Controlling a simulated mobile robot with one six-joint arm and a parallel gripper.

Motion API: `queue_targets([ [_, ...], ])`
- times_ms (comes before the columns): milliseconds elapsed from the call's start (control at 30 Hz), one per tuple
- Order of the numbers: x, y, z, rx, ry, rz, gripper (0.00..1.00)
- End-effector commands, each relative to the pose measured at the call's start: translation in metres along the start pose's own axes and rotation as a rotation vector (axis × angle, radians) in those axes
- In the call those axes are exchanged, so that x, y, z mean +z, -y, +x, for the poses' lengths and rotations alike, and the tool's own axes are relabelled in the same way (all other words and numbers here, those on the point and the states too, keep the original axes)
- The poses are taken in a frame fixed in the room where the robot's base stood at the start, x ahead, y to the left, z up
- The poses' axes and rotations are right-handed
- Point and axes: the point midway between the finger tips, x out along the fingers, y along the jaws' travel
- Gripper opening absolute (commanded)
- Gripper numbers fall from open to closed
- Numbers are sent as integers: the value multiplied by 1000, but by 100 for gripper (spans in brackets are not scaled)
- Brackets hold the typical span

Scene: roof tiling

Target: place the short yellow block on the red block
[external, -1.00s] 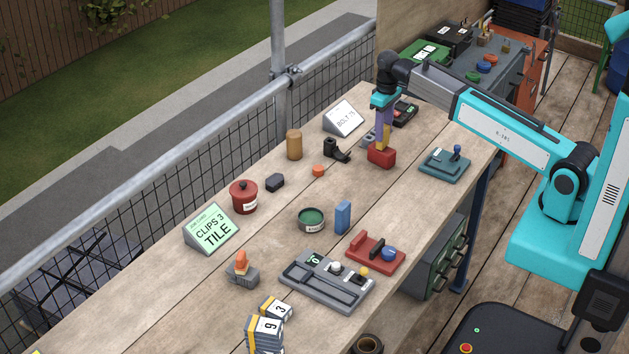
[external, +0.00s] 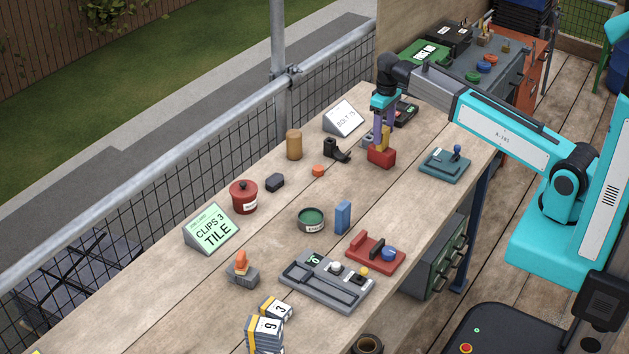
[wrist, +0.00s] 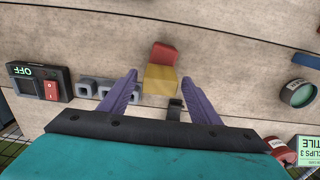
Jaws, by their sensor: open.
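The short yellow block (external: 384,139) stands upright on top of the red block (external: 381,157), touching it, on the far part of the bench. My gripper (external: 383,138) points down over them, with its purple fingers open on either side of the yellow block. In the wrist view the yellow block (wrist: 160,79) sits between the spread fingertips of my gripper (wrist: 160,80), with a gap on each side. The red block (wrist: 163,53) shows just beyond it, its other part hidden under the yellow block.
A black clip-like part (external: 337,150) and an orange disc (external: 318,170) lie to the left. A teal joystick base (external: 445,164) is to the right. Bare wood lies in front of the red block.

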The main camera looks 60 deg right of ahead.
Motion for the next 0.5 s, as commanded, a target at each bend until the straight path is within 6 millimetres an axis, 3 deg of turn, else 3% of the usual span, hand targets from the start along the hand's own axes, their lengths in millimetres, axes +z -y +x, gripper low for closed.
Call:
queue_targets([
  [500,0,0,-38,0,0,0,57],
])
